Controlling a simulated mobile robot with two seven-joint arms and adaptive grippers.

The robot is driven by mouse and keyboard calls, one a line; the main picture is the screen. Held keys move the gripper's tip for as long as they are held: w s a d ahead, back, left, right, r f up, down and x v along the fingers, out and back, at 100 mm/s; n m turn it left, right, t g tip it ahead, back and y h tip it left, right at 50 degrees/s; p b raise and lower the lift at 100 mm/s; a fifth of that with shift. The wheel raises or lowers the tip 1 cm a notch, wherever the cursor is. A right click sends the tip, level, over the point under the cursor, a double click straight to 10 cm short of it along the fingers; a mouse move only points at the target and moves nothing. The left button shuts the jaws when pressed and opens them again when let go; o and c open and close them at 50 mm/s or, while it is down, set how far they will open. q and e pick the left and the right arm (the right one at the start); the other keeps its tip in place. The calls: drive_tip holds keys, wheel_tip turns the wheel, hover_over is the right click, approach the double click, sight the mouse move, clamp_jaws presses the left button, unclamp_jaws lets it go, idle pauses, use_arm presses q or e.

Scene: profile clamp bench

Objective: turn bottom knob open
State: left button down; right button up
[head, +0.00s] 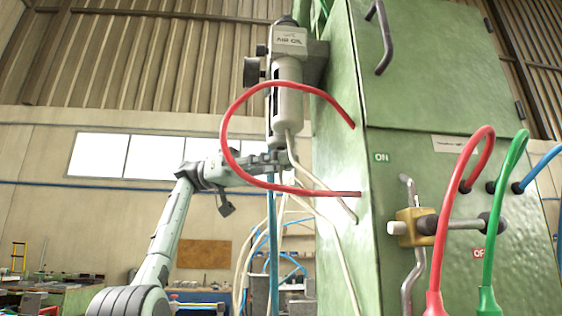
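A pale cylindrical air unit (287,115) with a label reading like "AIR OIL" hangs at the left side of the green cabinet. Its lower end, where a bottom knob could sit, is small and largely covered by my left gripper (284,158). My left arm comes up from the lower left, and its gripper is at the underside of the unit, seemingly at or touching it. The fingers are too small and overlapped to tell open from shut. My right gripper is not in view.
A red hose (232,112) loops around in front of the unit and my wrist. White tubes (318,190) hang below. The green cabinet (343,130) stands close on the right, with a brass valve (412,227). Free room is left of the unit.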

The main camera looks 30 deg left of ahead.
use_arm(q)
drive_tip(key=shift+m+g, duration=0.5)
drive_tip(key=shift+g, duration=0.3)
drive_tip(key=c, duration=1.3)
unclamp_jaws()
drive_tip(key=shift+n+t, duration=0.3)
drive_tip(key=shift+t, duration=0.1)
